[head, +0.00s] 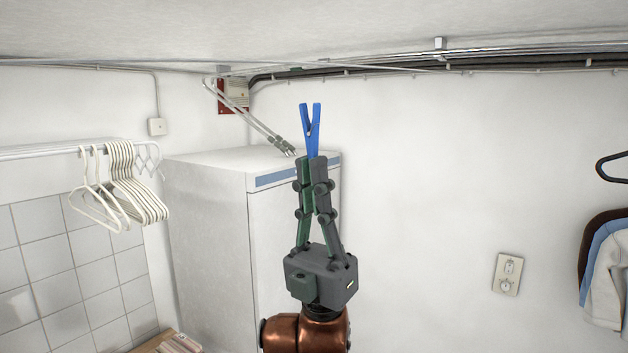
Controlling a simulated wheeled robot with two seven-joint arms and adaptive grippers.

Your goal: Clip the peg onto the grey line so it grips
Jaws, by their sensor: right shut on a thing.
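A blue peg (312,130) stands upright in my right gripper (312,160), which is shut on its lower end. The peg's two upper prongs point up and spread apart in a V. Thin grey lines run below the ceiling; one (380,68) passes above the peg, with a visible gap in the picture. I cannot tell its distance in depth, or surely which strand is the task's line. Nothing shows between the peg's prongs. My left gripper is not in view.
A white cabinet (205,220) stands behind my right gripper. White hangers (125,180) hang from a rail at left. Dark pipes (500,60) run along the upper wall. Clothes (608,270) hang at far right. A socket plate (507,274) is on the bare wall.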

